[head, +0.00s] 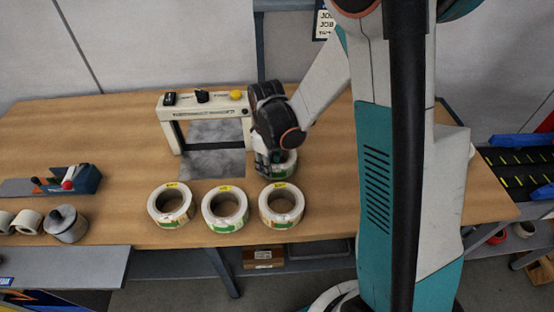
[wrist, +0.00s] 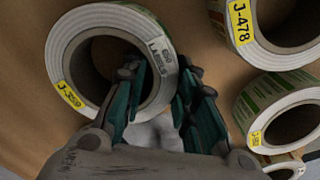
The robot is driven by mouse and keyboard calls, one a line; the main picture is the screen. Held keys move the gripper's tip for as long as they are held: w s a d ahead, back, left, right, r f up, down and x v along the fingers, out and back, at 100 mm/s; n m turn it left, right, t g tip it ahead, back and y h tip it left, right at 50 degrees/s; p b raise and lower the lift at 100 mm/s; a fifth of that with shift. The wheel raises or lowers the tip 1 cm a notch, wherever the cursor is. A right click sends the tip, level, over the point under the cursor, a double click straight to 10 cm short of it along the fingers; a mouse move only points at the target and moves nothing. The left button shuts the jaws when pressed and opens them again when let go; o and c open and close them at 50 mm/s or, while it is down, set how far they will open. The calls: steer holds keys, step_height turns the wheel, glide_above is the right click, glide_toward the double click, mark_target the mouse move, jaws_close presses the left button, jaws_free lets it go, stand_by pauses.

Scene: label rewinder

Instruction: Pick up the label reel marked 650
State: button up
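The label reel printed with what reads as 650 LABELS (wrist: 160,52) is white with a yellow J tag and a dark core. In the head view this reel (head: 287,167) is at the table's back right, behind the front row, partly hidden by my gripper. In the wrist view, my gripper (wrist: 157,85) straddles the reel's wall: one finger is inside the core, the other along the outer side. The fingers are apart, with a gap showing beside the wall lower down. My gripper (head: 270,165) points down in the head view. Fingertip contact is not clear.
Other reels stand in a front row: left (head: 171,206), middle (head: 225,209) and right (head: 281,205). A white frame (head: 171,133) with buttons stands behind them over a grey plate (head: 200,166). A blue-grey device (head: 83,180) is at left. Bare table lies left of the frame.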

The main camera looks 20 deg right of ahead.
jaws_close()
